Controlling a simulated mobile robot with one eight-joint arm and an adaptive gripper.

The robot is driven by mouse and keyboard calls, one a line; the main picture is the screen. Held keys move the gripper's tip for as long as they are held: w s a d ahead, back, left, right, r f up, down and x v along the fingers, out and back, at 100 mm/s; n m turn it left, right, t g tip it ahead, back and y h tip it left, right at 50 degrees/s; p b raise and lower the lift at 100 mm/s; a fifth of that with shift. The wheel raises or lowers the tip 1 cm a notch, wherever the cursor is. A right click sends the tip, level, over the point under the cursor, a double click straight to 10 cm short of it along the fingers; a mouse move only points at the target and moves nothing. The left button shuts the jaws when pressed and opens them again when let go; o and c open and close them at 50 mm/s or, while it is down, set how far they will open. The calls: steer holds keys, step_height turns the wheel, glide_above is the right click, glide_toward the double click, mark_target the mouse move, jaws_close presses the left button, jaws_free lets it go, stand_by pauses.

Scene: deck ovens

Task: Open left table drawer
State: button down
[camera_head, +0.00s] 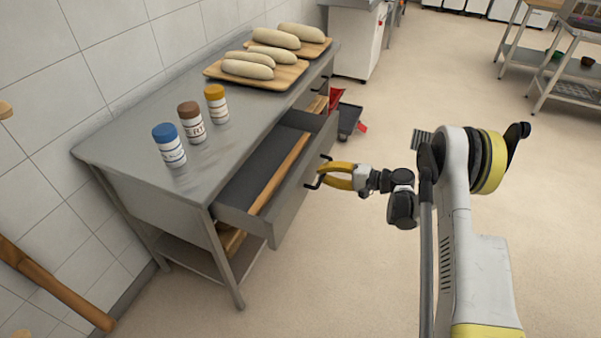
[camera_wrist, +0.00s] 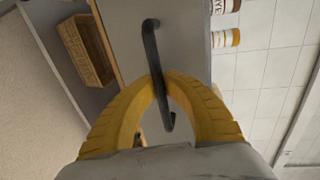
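The grey metal table (camera_head: 140,140) stands against the tiled wall in the head view. Its near drawer (camera_head: 300,187) is pulled out, and its dark inside shows with a long wooden piece (camera_head: 279,172) in it. The drawer's black bar handle (camera_wrist: 150,45) is on its front panel and runs between my yellow fingers. My gripper (camera_head: 324,176) is at this handle in the head view. In the wrist view my gripper (camera_wrist: 161,82) has its fingertips closed together around the handle. The fingers hide part of the handle.
Three jars with blue (camera_head: 165,132), brown (camera_head: 190,108) and yellow (camera_head: 214,91) lids stand on the tabletop. Behind them, loaves lie on two wooden boards (camera_head: 285,77). A dark bin with red parts (camera_head: 347,118) is on the floor beyond the drawer. The floor at right is mostly open.

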steer(key=v, duration=0.3)
steer(key=shift+d+f, duration=0.25)
steer(key=shift+d, duration=0.05)
steer(key=c, duration=1.6)
jaws_free()
steer(key=shift+s+a+r, duration=0.1)
steer(key=shift+s+a, duration=0.05)
steer(key=shift+a, duration=0.05)
steer(key=shift+o, duration=0.7)
steer(key=v, duration=1.1)
steer(key=shift+d, duration=0.4)
steer(key=shift+s, duration=0.1)
